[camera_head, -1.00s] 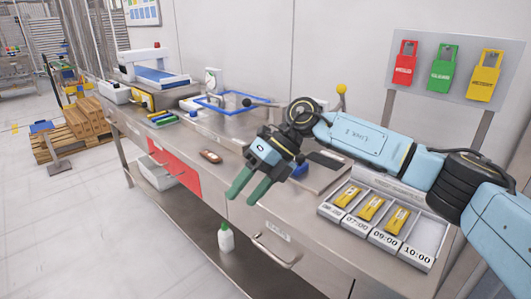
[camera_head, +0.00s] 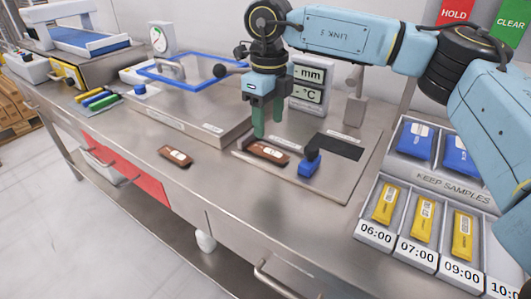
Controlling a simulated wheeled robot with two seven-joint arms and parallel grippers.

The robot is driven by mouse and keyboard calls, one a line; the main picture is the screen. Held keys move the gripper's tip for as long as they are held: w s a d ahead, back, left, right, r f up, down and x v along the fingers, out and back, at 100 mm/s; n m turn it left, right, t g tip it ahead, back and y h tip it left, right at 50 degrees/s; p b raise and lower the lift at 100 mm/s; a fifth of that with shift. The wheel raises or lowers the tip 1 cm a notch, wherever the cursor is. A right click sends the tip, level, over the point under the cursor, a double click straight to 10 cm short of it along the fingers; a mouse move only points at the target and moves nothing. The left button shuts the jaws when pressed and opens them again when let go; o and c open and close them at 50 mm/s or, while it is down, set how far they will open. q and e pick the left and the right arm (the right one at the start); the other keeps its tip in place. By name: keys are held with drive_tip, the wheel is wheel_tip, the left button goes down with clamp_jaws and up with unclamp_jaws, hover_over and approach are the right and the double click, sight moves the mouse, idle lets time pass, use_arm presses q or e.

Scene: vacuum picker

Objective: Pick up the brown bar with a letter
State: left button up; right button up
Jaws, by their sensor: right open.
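One brown bar (camera_head: 175,156) with a pale label lies on the steel bench left of centre. Another brown bar (camera_head: 266,152) with a pale label lies on a flat metal plate (camera_head: 325,186) in the middle. The labels are too small for me to read a letter. My right gripper (camera_head: 268,123) points down just above and behind the bar on the plate, its green fingers apart and empty. Whether a fingertip touches that bar, I cannot tell. My left gripper is not in view.
A small blue block (camera_head: 309,165) with a dark knob sits right of the nearer bar. A mm/°C display (camera_head: 308,82) stands behind. A divided tray (camera_head: 365,223) with yellow packets is at right. Coloured pens (camera_head: 97,98) lie at left. The front of the bench is clear.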

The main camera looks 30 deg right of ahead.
sight(269, 150)
wheel_tip(269, 150, down, 3)
drive_tip(key=shift+w+f, duration=0.1)
drive_tip(key=f, duration=0.2)
drive_tip(key=f+b, duration=0.1)
drive_tip(key=f, duration=0.1)
drive_tip(key=shift+w+d+f+b, duration=0.1)
drive_tip(key=shift+d+f+b, duration=0.1)
drive_tip(key=shift+b, duration=0.1)
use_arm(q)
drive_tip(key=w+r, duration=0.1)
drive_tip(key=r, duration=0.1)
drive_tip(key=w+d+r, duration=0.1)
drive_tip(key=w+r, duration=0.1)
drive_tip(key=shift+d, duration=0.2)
use_arm(e)
drive_tip(key=shift+r, duration=0.1)
drive_tip(key=c, duration=1.1)
